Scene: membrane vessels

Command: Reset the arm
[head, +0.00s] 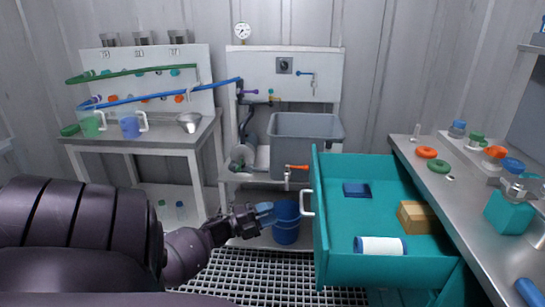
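My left gripper (262,215) reaches in from the left and is at the lower middle of the head view. It is in front of the blue bucket and to the left of the drawer handle (307,201), apart from it. A small light-blue piece shows at its fingertips; I cannot tell whether this is part of the fingers or something held. The finger gap is too small to make out. My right gripper is not in view.
A teal drawer (320,235) stands open, holding a blue block (356,190), a tan box (418,217) and a white roll (381,246). A grey sink (305,128) and blue bucket (286,225) are behind. Benches stand left (165,145) and right (455,205).

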